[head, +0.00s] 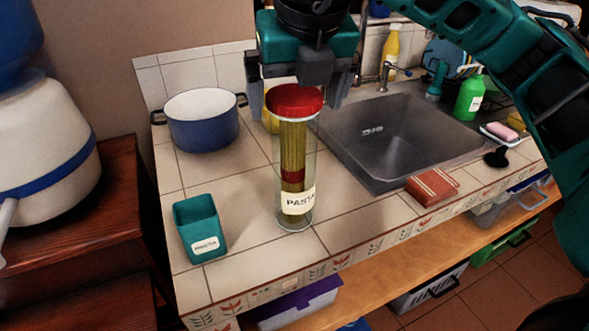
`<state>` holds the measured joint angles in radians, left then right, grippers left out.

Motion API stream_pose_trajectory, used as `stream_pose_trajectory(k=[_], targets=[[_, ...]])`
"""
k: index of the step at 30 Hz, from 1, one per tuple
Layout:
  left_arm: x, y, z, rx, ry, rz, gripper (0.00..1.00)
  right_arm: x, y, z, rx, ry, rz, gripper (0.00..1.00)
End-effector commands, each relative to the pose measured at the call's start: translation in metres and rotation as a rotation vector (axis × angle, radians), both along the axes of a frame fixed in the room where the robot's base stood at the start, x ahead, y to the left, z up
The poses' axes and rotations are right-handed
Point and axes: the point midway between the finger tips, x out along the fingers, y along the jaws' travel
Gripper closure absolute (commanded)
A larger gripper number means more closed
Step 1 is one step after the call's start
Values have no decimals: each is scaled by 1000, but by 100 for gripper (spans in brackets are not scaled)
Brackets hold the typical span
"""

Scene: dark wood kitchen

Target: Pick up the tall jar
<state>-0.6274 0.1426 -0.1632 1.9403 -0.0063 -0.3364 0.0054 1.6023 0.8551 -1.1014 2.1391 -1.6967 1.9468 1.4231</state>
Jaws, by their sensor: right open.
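The tall jar (293,160) is clear glass with a red lid and a "PASTA" label, with spaghetti inside. It stands upright on the tiled counter, left of the sink. My right gripper (300,98) points down over the jar, with its jaws open. One finger shows on each side of the red lid; I cannot tell whether either touches it or how far the lid is between them in depth. My left gripper is not in view.
A blue pot (202,128) stands behind left of the jar, and a teal labelled container (199,228) front left. A yellow object is partly hidden behind the jar. The sink (385,140) and a reddish-brown box (432,187) are to the right. The counter's front edge is close.

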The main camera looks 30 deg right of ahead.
Motion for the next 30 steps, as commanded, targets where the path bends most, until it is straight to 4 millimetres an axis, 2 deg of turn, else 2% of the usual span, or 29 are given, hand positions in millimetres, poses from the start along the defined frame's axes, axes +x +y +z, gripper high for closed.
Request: stream_pose_trajectory(k=[8,17,30], targets=[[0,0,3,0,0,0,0,18,-7,-35,-1,3,1,0],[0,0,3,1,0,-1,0,20,-7,-39,0,1,1,0],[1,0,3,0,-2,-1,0,20,-7,-39,0,1,1,42]])
